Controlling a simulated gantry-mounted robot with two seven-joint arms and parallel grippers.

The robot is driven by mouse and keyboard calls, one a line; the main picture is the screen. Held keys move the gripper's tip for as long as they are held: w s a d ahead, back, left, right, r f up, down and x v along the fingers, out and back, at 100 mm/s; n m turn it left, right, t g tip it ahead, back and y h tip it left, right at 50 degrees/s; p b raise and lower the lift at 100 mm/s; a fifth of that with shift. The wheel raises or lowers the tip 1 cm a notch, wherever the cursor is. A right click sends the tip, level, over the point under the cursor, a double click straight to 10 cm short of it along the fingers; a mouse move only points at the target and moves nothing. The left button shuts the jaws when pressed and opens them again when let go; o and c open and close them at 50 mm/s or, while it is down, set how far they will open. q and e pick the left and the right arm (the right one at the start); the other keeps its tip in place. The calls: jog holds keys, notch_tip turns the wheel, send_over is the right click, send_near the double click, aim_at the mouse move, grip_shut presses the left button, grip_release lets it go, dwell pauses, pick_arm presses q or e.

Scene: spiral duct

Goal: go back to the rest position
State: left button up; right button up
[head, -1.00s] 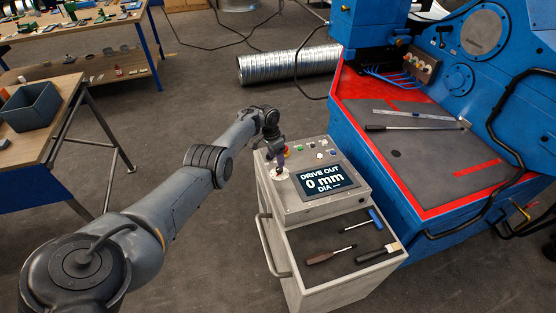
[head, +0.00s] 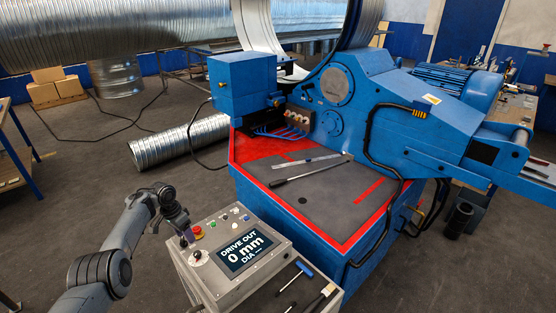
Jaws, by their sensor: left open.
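My left gripper (head: 185,239) is at the left edge of the grey control console (head: 213,288), beside the red button (head: 197,231) and just behind a small control knob (head: 196,255). It is open and holds nothing that I can see; whether it touches the panel I cannot tell. My right gripper is out of view.
The blue machine (head: 300,215) with its red-edged bed stands right of the console. A blue-handled tool (head: 303,268) and other hand tools lie on the console's tray. A spiral duct (head: 178,141) lies on the floor behind. Open floor is at left.

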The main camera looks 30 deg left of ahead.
pick_arm(q)
jog(key=s+d+f+m+g+y, duration=0.25)
jog(key=s+d+f, duration=0.25)
jog(key=s+f, duration=0.8)
jog(key=s+d+f+m+g+y, duration=0.1)
jog(key=s+d+f+g, duration=0.4)
jog(key=s+f, duration=0.85)
jog(key=s+d+m+t, duration=0.1)
jog(key=s+d+t, duration=0.3)
jog(key=d, duration=1.3)
jog(key=w+d+r+n+t+h, duration=0.15)
jog(key=d+r+t, duration=0.25)
jog(key=d+r, duration=1.15)
jog(key=w+r+n+t+p, duration=0.1)
jog(key=w+r+t+p, duration=0.1)
jog(key=r+p, duration=2.6)
notch_tip(320, 180, up, 11)
jog(key=shift+w+d+f+h+p, duration=0.1)
jog(key=shift+w+d+h+p, duration=0.25)
jog(key=shift+w, duration=0.25)
